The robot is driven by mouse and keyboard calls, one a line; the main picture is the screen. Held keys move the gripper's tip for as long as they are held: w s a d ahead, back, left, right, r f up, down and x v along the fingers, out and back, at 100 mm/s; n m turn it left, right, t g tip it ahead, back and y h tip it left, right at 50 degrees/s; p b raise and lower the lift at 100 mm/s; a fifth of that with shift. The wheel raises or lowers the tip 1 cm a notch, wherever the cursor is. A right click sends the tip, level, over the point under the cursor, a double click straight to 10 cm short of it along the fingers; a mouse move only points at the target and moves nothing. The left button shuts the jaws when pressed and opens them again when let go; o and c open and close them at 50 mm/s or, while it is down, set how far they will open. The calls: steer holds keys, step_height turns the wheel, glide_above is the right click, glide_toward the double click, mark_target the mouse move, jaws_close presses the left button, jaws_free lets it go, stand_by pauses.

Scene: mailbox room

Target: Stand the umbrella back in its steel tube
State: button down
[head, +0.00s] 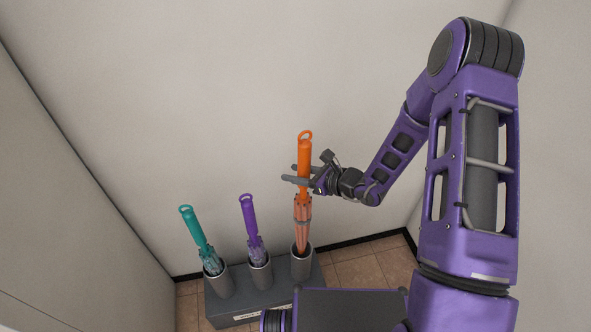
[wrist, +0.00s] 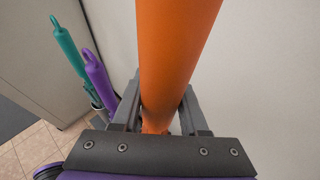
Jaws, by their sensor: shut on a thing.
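An orange umbrella (head: 303,212) is held upright over the right steel tube (head: 301,265) of a grey stand. Its lower end shows at the tube's mouth and seems to be at or inside the rim; how deep it sits is hidden. My gripper (head: 296,175) is shut on the umbrella's orange handle, below the loop at its top. In the wrist view the handle (wrist: 175,50) rises between the two fingers (wrist: 160,112) and fills the middle of the picture.
A teal umbrella (head: 199,232) and a purple umbrella (head: 249,222) stand in the left and middle tubes of the grey stand (head: 235,305). A wall is close behind, and a grey panel (head: 70,200) rises at the left. Tiled floor shows at the right.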

step_height(320, 180, down, 15)
steer(key=b, duration=0.7)
stand_by(0.3)
steer(key=shift+c, duration=1.8)
jaws_free()
steer(key=shift+f, duration=0.1)
steer(key=p+v, duration=0.2)
steer(key=v, duration=1.5)
steer(key=shift+d+r, duration=0.2)
